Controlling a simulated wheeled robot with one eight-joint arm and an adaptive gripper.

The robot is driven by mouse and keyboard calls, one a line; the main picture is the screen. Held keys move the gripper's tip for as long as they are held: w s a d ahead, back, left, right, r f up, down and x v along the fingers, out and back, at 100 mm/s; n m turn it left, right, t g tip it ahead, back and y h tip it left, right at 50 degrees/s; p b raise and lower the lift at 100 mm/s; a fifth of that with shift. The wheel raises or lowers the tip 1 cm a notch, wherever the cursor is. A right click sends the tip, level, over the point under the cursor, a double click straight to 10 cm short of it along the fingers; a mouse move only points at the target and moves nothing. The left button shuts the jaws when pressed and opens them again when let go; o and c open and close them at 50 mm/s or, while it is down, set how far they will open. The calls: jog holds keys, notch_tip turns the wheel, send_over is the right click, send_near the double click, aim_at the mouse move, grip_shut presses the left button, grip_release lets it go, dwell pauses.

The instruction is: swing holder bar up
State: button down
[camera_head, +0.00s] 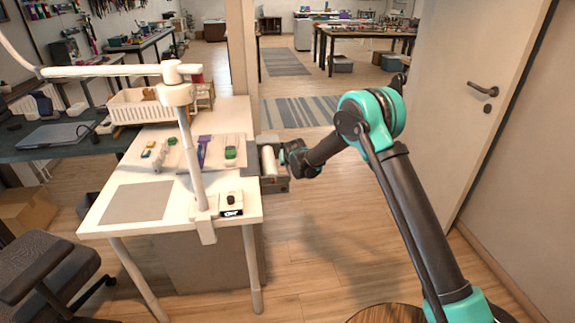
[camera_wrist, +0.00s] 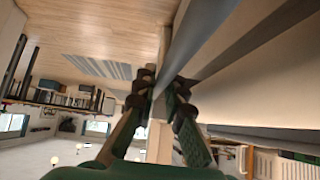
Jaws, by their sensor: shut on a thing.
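My gripper (camera_head: 284,158) is at the right end of the white table, beside a grey holder (camera_head: 274,185) that carries a pale roll (camera_head: 268,162). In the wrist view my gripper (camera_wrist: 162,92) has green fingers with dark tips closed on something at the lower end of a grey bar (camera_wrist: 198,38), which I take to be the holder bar. The bar slants up and to the right in that view. The fingertips hide the gripped spot. In the head view the bar itself is too small to tell from the holder.
The white table (camera_head: 240,120) carries a white basket (camera_head: 138,107), a grey mat (camera_head: 138,202), small coloured items and a white lamp stand (camera_head: 190,150). A door (camera_head: 485,100) stands to the right of my arm. The wooden floor between table and door is clear.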

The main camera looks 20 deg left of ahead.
jog(key=shift+s+a+h, duration=0.15)
jog(key=shift+a+h, duration=0.05)
jog(key=shift+h, duration=0.1)
dwell(0.4)
jog(key=c, duration=1.6)
grip_release()
jog(key=v, duration=1.2)
jog(key=shift+s+f, duration=0.15)
